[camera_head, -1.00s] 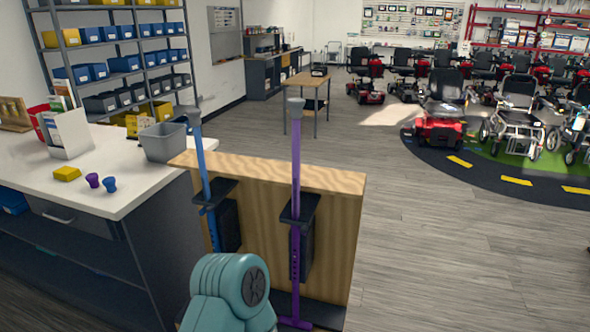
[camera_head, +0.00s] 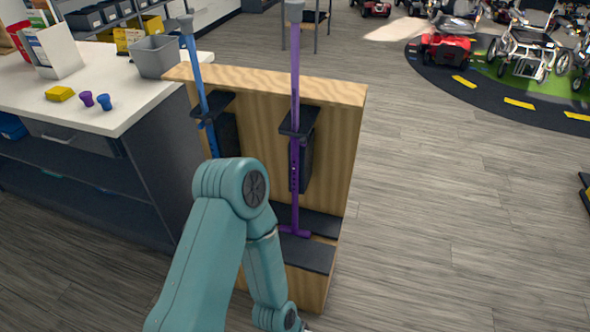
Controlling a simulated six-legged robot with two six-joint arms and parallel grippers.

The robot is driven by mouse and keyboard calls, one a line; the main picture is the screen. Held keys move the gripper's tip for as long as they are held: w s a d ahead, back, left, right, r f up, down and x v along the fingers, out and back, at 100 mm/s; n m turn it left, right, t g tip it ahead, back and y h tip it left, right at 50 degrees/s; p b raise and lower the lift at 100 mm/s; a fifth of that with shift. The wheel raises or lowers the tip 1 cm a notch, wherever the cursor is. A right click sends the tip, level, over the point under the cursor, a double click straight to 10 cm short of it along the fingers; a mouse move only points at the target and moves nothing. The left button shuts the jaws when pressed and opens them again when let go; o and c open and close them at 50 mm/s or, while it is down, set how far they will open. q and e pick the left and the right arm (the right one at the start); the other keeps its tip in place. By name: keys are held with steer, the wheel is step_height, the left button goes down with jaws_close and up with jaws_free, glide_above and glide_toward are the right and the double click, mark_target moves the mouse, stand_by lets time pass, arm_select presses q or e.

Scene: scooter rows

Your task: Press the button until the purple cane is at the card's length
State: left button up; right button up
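The purple cane (camera_head: 294,75) stands upright in a wooden stand (camera_head: 335,90), through a black bracket (camera_head: 299,122). Its grey tip is at the top and its purple crosspiece rests low on a black ledge (camera_head: 309,221). Small holes show along its lower shaft; I cannot make out the button. A blue cane (camera_head: 198,75) stands to its left, its lower part hidden by my arm. A white upright card or leaflet (camera_head: 57,50) stands on the counter; its writing is unreadable. My teal arm bends down in front of the stand, and its end runs off the bottom edge. Neither gripper's fingers show.
The white counter (camera_head: 110,122) at left holds a grey bin (camera_head: 155,56), a yellow block (camera_head: 60,93) and two small cups, purple (camera_head: 87,99) and blue (camera_head: 104,102). Open floor (camera_head: 460,220) lies right of the stand. Scooters (camera_head: 446,42) stand at the back right.

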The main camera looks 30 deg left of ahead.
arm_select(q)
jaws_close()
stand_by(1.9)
